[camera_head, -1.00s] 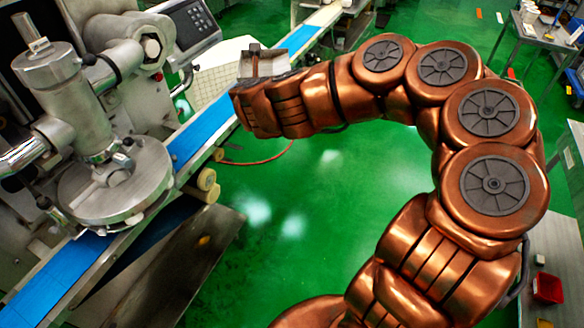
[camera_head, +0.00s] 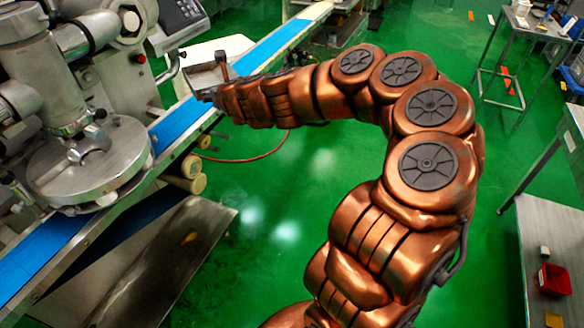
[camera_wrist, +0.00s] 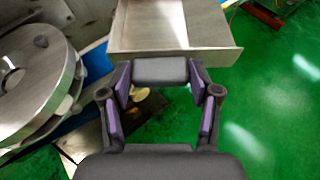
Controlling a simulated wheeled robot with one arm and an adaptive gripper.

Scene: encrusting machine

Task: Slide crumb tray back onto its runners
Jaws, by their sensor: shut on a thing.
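The crumb tray is a shallow bare-metal tray with a low front wall (camera_wrist: 180,55). It fills the top middle of the wrist view, and is small beyond the blue belt's near edge in the head view (camera_head: 203,76). My gripper (camera_wrist: 160,74) is shut on a grey bar at the tray's front, with purple pads at both ends of the bar. In the head view my gripper (camera_head: 208,95) is small and partly hidden by my arm. The tray appears held up in the air beside the machine. I cannot make out the runners.
The encrusting machine with its round metal disc (camera_head: 90,165) stands at left. A blue conveyor belt (camera_head: 178,122) runs diagonally past it, with pale rollers (camera_head: 190,175) at its side. A sloping metal plate (camera_head: 165,265) lies below. Green floor (camera_head: 290,190) is open; side tables stand at right.

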